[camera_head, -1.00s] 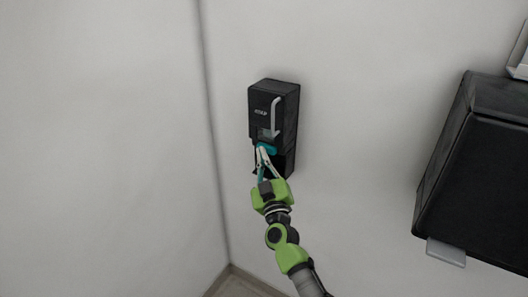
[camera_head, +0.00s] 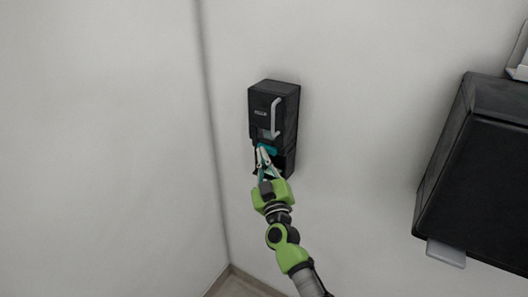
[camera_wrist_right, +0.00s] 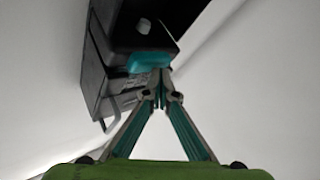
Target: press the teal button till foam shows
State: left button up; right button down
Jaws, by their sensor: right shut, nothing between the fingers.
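A black soap dispenser (camera_head: 272,112) is fixed to the pale wall, with a light grey curved strip on its front. The teal button (camera_head: 269,149) sits low on its front. The button also shows in the right wrist view (camera_wrist_right: 150,61), on the dispenser (camera_wrist_right: 112,75). My right gripper (camera_head: 262,149) is shut and empty, its tips at the button. In the right wrist view its fingertips (camera_wrist_right: 161,73) meet right at the button's edge; I cannot tell if they touch it. No foam shows. My left gripper is not in view.
A large black box (camera_head: 480,180) with a grey tab (camera_head: 446,253) at its lower edge is on the wall to the right. A wall corner runs down left of the dispenser. The wall between dispenser and box is bare.

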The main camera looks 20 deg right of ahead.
jog(key=shift+s+a+p, duration=0.45)
jog(key=shift+s+a, duration=0.15)
jog(key=shift+a, duration=0.15)
jog(key=shift+s+a+f+p, duration=0.1)
jog(key=shift+s+a+p, duration=0.5)
jog(key=shift+s+a, duration=0.3)
jog(key=shift+s+a+p, duration=0.6)
jog(key=shift+s+a, duration=0.05)
jog(key=shift+a, duration=0.45)
